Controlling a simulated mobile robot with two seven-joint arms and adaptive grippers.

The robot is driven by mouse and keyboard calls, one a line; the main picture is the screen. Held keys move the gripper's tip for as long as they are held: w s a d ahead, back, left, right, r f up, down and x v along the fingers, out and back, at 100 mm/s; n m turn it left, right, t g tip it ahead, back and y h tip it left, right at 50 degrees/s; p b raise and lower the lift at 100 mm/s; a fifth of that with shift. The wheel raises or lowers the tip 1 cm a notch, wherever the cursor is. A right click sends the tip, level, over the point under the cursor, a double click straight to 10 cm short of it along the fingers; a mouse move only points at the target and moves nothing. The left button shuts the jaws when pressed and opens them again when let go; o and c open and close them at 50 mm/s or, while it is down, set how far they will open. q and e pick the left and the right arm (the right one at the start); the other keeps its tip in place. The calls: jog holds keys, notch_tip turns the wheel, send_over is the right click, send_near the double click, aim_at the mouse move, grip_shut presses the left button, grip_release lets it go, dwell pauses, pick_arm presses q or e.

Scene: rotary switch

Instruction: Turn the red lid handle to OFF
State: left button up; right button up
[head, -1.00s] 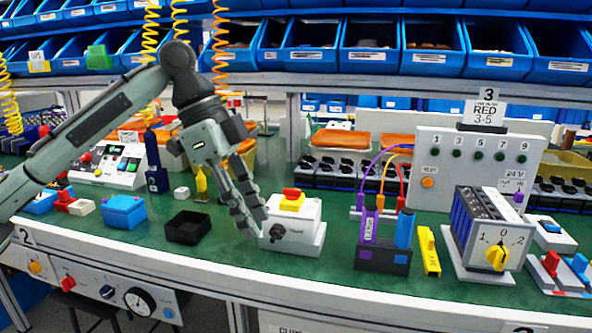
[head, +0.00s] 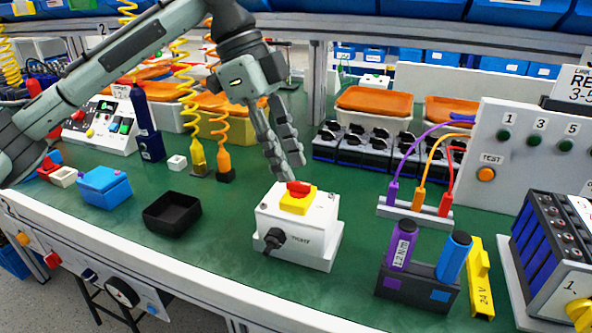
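The red handle (head: 299,187) sits on a yellow square plate (head: 298,204) on top of a white box (head: 297,228) with a black knob (head: 273,240) on its front. The box stands on the green bench near the front edge, at the middle of the head view. My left gripper (head: 291,172) points down just above and behind the red handle. Its two fingers are a little apart, with nothing visible between them. I cannot tell whether the fingertips touch the handle. My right gripper is not in view.
A black tray (head: 172,214) and a blue box (head: 104,187) lie to the left. A dark holder (head: 419,288) with purple and blue cylinders and a yellow block (head: 481,278) stand to the right. Coloured cables (head: 432,160) run to a grey panel (head: 517,187).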

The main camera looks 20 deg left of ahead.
aim_at(298, 182)
pick_arm(q)
jog(key=shift+x, duration=1.6)
jog(key=shift+w, duration=0.1)
grip_shut()
